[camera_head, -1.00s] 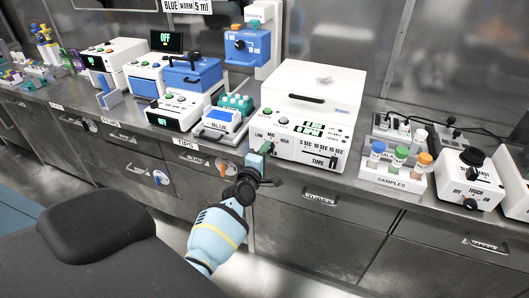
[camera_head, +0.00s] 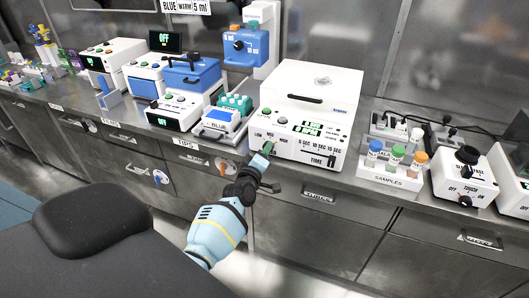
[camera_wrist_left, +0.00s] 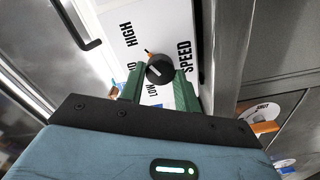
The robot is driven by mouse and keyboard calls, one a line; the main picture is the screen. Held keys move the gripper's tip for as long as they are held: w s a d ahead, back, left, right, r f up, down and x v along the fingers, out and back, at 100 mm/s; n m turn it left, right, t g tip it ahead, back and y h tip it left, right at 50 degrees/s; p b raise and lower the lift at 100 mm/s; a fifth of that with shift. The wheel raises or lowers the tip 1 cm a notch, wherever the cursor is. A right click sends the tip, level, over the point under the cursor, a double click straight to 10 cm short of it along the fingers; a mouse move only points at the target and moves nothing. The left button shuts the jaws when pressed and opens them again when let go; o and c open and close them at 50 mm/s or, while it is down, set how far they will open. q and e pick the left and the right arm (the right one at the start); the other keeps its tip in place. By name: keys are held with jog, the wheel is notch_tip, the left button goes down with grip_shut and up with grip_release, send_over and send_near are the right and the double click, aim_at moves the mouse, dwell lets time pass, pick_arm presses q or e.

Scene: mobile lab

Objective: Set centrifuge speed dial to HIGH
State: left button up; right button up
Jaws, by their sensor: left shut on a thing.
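The centrifuge (camera_head: 318,90) is a white box with a dark handle and a green display on the bench. Its front carries LOW, MID and HIGH labels at the left. My left gripper (camera_head: 265,153) is at that corner and largely hides the dial in the head view. In the left wrist view the black speed dial (camera_wrist_left: 159,69) sits between the green fingers of my left gripper (camera_wrist_left: 160,88), which is shut on it. My right gripper is not in view.
A sample rack (camera_head: 391,177) and a white device with a black top (camera_head: 465,177) stand right of the centrifuge. A blue tray unit (camera_head: 218,122) and other instruments stand left. Drawers with handles lie below the bench edge.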

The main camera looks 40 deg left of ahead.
pick_arm(q)
jog(key=shift+r, duration=0.2)
jog(key=o, duration=1)
jog(key=shift+f, duration=0.1)
jog(key=shift+s, duration=0.1)
jog(key=p+v, duration=0.1)
jog(key=v, duration=0.6)
jog(key=shift+s+d, duration=0.1)
jog(key=shift+s, duration=0.15)
